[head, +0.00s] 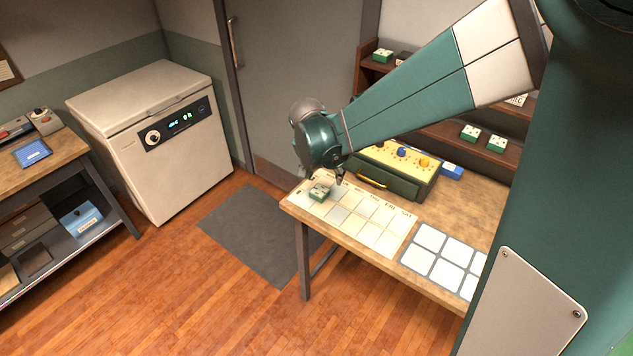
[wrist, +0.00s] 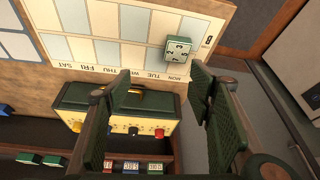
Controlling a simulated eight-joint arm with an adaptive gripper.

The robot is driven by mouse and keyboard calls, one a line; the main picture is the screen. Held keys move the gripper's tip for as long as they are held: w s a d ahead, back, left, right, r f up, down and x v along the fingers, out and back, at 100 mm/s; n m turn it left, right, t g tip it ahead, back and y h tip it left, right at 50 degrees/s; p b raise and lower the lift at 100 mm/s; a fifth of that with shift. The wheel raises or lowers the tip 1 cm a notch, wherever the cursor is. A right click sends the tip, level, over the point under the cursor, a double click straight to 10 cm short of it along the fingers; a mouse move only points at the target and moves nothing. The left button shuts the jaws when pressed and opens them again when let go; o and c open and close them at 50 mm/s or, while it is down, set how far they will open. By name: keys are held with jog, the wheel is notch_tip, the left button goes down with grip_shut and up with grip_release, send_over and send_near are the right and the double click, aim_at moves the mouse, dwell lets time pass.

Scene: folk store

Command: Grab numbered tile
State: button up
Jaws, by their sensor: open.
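A small green tile with a white top and dark marks (wrist: 178,48) lies on the calendar sheet in the wrist view, near its MON and TUE columns. In the head view the tile (head: 319,192) sits at the left end of the calendar sheet (head: 375,236) on the wooden table. My gripper (wrist: 160,95) is open and empty, its two fingers wide apart, with the tile showing beyond the gap between them. In the head view my gripper (head: 330,178) is just above and beside the tile, partly hidden by the wrist.
A green and yellow box with coloured knobs (head: 395,168) stands behind the calendar. A grid of pale squares (head: 437,250) lies to its right. Shelves with more green tiles (head: 497,144) are at the back. A white freezer (head: 150,135) stands left, beyond open floor.

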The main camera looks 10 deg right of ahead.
jog(key=m, duration=0.1)
send_near(320, 190)
jog(key=shift+w+a+f+h, duration=0.15)
jog(key=shift+w+f+h, duration=0.1)
jog(key=shift+f+h, duration=0.25)
jog(key=shift+f, duration=0.25)
jog(key=shift+x, duration=1.15)
jog(key=shift+f, duration=0.1)
jog(key=shift+x, duration=2.5)
jog(key=c, duration=1)
